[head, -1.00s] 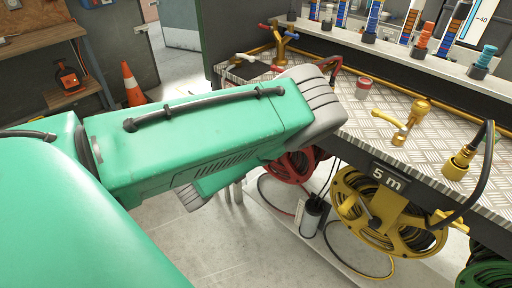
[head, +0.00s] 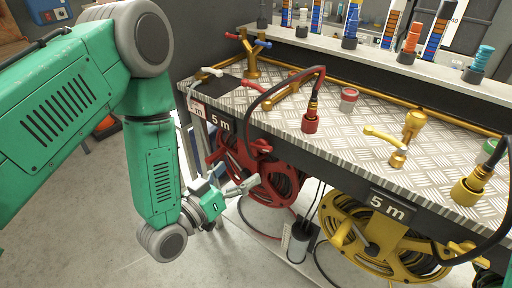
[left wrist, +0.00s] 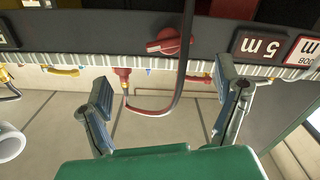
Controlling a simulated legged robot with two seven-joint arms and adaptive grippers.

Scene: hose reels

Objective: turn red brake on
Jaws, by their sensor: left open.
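The red hose reel (head: 245,170) hangs under the front edge of the bench, below a "5 m" label (head: 220,126). A red knob (head: 260,147), which looks like the red brake, sits by the reel's upper right. In the left wrist view, which is upside down, the red knob (left wrist: 170,41) lies just beyond the fingertips, between them across the picture. My left gripper (head: 240,187) is open and empty in front of the red reel. Its two fingers (left wrist: 165,84) stand wide apart and do not touch the knob. My right gripper is not in view.
A yellow reel (head: 375,235) hangs to the right. A dark hose ends in a red connector (head: 310,118) on the metal bench top (head: 345,125); the hose loop also crosses the left wrist view beside the knob. Open floor (head: 95,215) lies to the left.

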